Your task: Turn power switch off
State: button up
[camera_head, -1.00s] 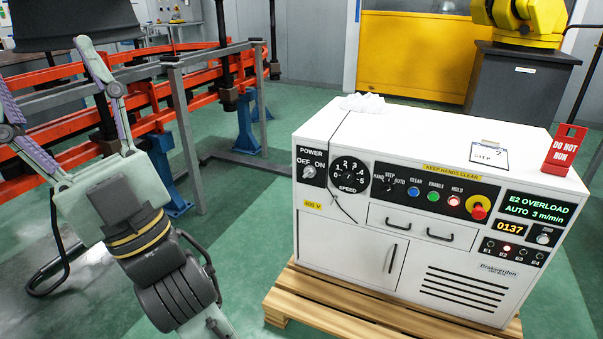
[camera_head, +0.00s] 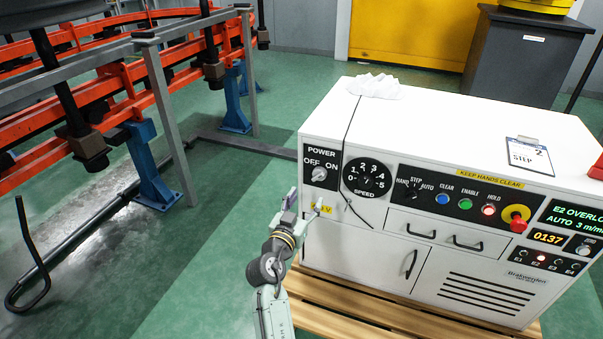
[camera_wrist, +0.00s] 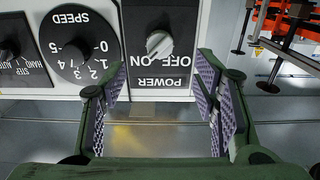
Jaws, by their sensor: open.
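The power switch (camera_head: 319,174) is a small light-grey rotary knob on a black plate marked POWER, OFF and ON, at the cabinet's upper left. Its handle is slanted and seems to lean toward ON. In the wrist view the knob (camera_wrist: 159,43) appears upside down near the top centre. My gripper (camera_head: 305,206) is just below the plate in the head view. In the wrist view my gripper (camera_wrist: 160,78) is open and empty, its purple-padded fingers on either side of the lower plate. The knob is beyond the fingertips, apparently untouched.
The speed dial (camera_head: 367,178) is right of the switch. Further right are the mode selector (camera_head: 411,191), buttons and a red stop button (camera_head: 516,218). A thin black cord (camera_head: 350,130) hangs between switch and dial. The white cabinet (camera_head: 345,250) stands on a wooden pallet (camera_head: 375,318).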

aim_at(317, 179)
jog(key=p+x, duration=0.2)
jog(key=x, duration=0.8)
jog(key=shift+w+r, duration=0.1)
jog(key=c, duration=1.2)
jog(key=shift+o, duration=0.2)
